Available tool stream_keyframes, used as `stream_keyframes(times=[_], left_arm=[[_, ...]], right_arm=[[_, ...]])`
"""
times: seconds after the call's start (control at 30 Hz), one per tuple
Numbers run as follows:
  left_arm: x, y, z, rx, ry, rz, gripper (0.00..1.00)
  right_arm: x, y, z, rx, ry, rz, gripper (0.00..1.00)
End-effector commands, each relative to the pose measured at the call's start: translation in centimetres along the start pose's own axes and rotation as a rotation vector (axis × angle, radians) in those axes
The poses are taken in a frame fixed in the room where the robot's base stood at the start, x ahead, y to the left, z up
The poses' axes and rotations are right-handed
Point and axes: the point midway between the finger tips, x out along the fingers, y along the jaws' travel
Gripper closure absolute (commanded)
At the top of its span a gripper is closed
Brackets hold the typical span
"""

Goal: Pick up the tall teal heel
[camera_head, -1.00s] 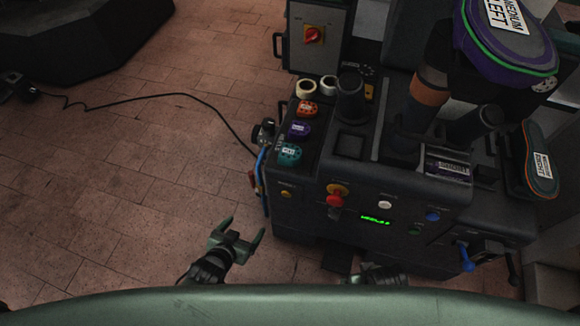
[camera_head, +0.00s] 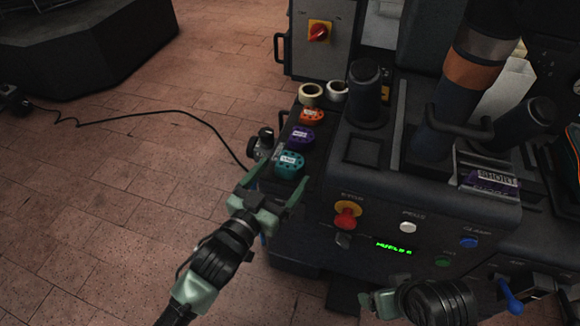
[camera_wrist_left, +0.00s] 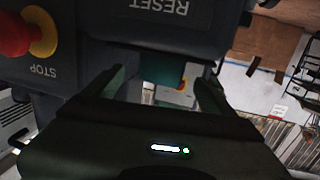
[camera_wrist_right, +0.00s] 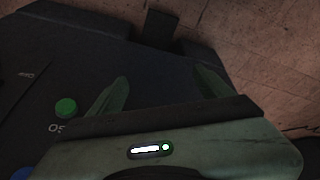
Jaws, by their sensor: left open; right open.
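The teal heel (camera_head: 289,164) with a white label sits at the near end of a row on the machine's left ledge. A purple heel (camera_head: 300,137) and an orange heel (camera_head: 312,117) stand behind it. My left gripper (camera_head: 270,182) is open and empty, its fingers spread just in front of and below the teal heel in the head view. My right gripper (camera_wrist_right: 160,88) is open and empty, low by the machine's front.
The machine's front panel has a red stop knob (camera_head: 347,214), a white button (camera_head: 408,227) and a blue button (camera_head: 468,241). Two tape rolls (camera_head: 311,93) lie behind the heels. A dark post (camera_head: 367,95) stands right of them. Open floor lies to the left.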

Motion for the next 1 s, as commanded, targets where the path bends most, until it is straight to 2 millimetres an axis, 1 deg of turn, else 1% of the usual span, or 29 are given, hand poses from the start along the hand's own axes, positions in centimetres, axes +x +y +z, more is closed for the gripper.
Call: stream_keyframes(times=[0.03,0.07,0.1,0.23,0.33,0.5,0.53,0.57,0.6,0.67,0.7,0.77,0.8,1.0], left_arm=[[1.0,-0.2,0.1,0.002,0.003,0.0,0.14],[1.5,-0.3,0.1,0.001,0.003,0.0,0.14],[1.9,-0.2,0.1,-0.001,0.002,0.0,0.14],[2.9,-0.2,0.1,-0.001,0.0,0.0,0.14],[3.2,-0.2,0.1,-0.001,-0.001,0.0,0.14],[3.2,-0.2,0.1,-0.001,-0.002,0.0,0.14],[3.2,-0.2,0.1,-0.001,-0.002,0.0,0.17],[3.2,-0.2,0.1,-0.001,-0.002,0.0,0.25],[3.2,-0.2,0.1,-0.001,-0.002,0.0,0.36],[3.2,-0.2,0.1,-0.001,-0.001,0.0,0.53],[3.2,-0.2,0.1,-0.001,-0.001,0.0,0.64],[3.2,-0.2,0.1,-0.001,-0.001,0.0,0.81],[3.2,-0.2,0.0,-0.001,0.0,0.0,0.85],[3.2,-0.2,0.0,-0.001,0.0,0.0,0.85]], right_arm=[[0.5,-0.1,-0.8,-0.001,0.036,-0.002,0.2],[0.6,-0.2,-1.2,-0.002,0.057,-0.003,0.2],[0.6,-0.2,-1.9,-0.003,0.085,-0.004,0.2],[0.6,-0.4,-3.5,-0.005,0.15,-0.007,0.2],[0.6,-0.4,-3.9,-0.006,0.168,-0.008,0.2],[0.5,-0.4,-4.0,-0.006,0.169,-0.008,0.2],[0.5,-0.4,-4.0,-0.006,0.169,-0.008,0.2],[0.5,-0.4,-4.0,-0.006,0.169,-0.008,0.2],[0.5,-0.4,-4.0,-0.006,0.169,-0.008,0.2],[0.5,-0.4,-3.9,-0.006,0.169,-0.008,0.2],[0.5,-0.4,-3.9,-0.006,0.169,-0.008,0.2],[0.5,-0.4,-3.9,-0.006,0.169,-0.008,0.2],[0.5,-0.4,-3.9,-0.006,0.169,-0.007,0.2],[0.5,-0.4,-4.0,-0.005,0.169,-0.007,0.2]])
